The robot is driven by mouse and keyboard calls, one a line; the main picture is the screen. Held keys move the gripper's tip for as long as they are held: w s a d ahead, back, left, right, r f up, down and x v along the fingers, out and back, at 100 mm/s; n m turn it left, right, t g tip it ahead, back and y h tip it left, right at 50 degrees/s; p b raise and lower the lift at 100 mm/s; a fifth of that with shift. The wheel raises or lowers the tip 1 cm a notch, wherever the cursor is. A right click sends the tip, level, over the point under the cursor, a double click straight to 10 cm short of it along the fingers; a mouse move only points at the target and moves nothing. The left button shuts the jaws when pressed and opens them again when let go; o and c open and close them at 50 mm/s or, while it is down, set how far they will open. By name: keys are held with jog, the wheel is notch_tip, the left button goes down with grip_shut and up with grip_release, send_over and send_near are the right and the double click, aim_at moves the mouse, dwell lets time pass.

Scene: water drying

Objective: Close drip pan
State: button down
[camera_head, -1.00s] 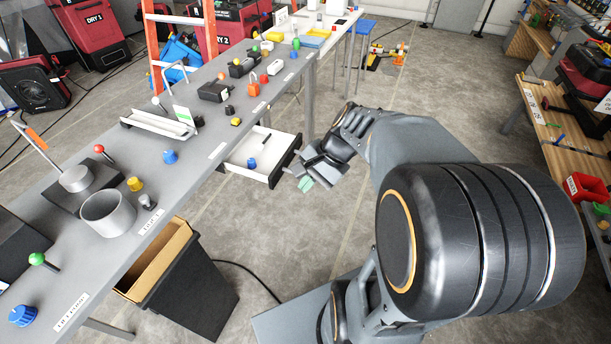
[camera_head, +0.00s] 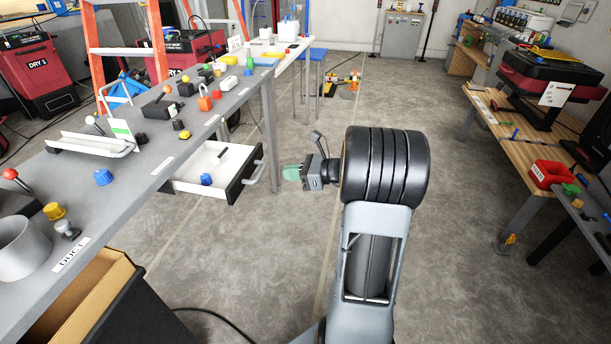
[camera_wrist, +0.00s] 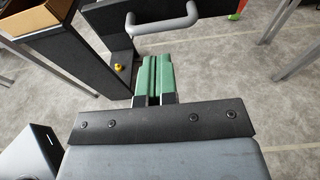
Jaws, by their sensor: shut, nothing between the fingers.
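The drip pan appears to be the white pan (camera_head: 190,184) with a black front, pulled out from under the grey bench. A small blue knob and a dark slim item lie in it. Its grey bar handle (camera_head: 254,176) faces my gripper (camera_head: 291,172). My gripper is shut and empty, its green fingertips to the right of the handle and apart from it in the head view. In the wrist view, the closed green fingers (camera_wrist: 154,76) point toward the dark pan front (camera_wrist: 115,30) and its handle (camera_wrist: 163,22), which lies beyond the tips.
The grey bench (camera_head: 135,178) carries several knobs, a white tray (camera_head: 90,146) and a grey cup (camera_head: 22,245). A black bin (camera_head: 150,312) stands below its near end. An orange ladder (camera_head: 158,70) stands behind. The floor in the middle is open; a wooden bench (camera_head: 510,150) stands right.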

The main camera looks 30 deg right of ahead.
jog(key=b+x, duration=0.1)
jog(key=x, duration=0.5)
jog(key=shift+w+a, duration=0.15)
jog(key=shift+a, duration=0.05)
